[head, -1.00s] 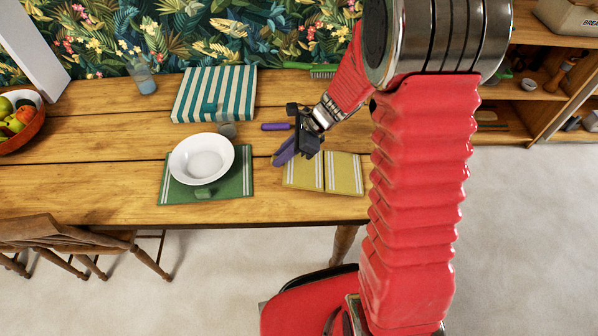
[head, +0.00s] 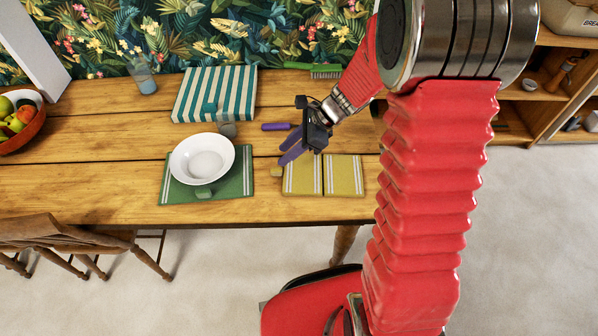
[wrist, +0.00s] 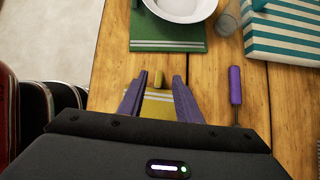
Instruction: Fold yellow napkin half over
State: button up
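The yellow napkin (head: 343,177) lies flat near the table's front edge, with pale stripes and a dark line across its middle. A small yellow tab (head: 276,171) sticks out at its left edge; the tab also shows in the wrist view (wrist: 158,79). My gripper (head: 283,156) is above the napkin's left half, its purple fingers pointing left. In the wrist view my gripper (wrist: 160,76) is open, fingers spread, with the tab and part of the napkin (wrist: 158,104) visible between them. It holds nothing. My gripper body hides the rest of the napkin there.
A green mat (head: 239,184) with a white bowl (head: 203,158) lies left of the napkin. A purple-handled utensil (head: 275,127) and a small glass (head: 227,130) are behind. A striped teal cloth item (head: 214,93) lies farther back.

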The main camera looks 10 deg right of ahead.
jog(key=v, duration=0.3)
jog(key=shift+s+d+r, duration=0.1)
jog(key=shift+d+r, duration=0.15)
jog(key=shift+r, duration=0.05)
dwell(0.6)
jog(key=s+d+r+n+g+h, duration=0.2)
jog(key=s+r+n+h, duration=0.1)
jog(key=s+n, duration=0.75)
jog(key=s+r+n+t+h, duration=0.2)
jog(key=s+r+n+t, duration=0.1)
jog(key=s+r+n, duration=0.2)
jog(key=s+r+n+t+h, duration=0.2)
jog(key=s+r+n, duration=0.3)
jog(key=r, duration=0.5)
jog(key=shift+r+t, duration=0.3)
jog(key=shift+t, duration=0.1)
